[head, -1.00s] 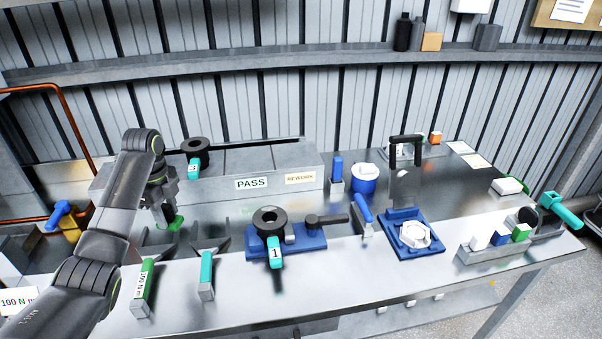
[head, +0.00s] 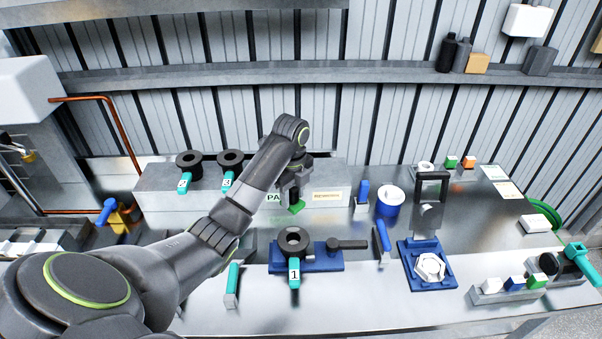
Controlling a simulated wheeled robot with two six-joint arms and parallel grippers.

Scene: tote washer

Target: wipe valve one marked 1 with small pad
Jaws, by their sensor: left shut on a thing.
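Valve one is a black ring body (head: 293,240) with a teal handle (head: 294,272) marked 1. It sits on a blue fixture (head: 327,260) in the middle of the bench, the handle pointing to the front. My left gripper (head: 296,196) is shut on a small pad with a green underside (head: 298,208), held pointing down. The pad appears behind and above the valve, apart from it. My right gripper is not in view.
Valves marked 2 (head: 187,161) and 3 (head: 229,160) stand on the grey block at the back, with PASS and REWORK labels. A blue fixture with a hex part (head: 429,267) stands to the right.

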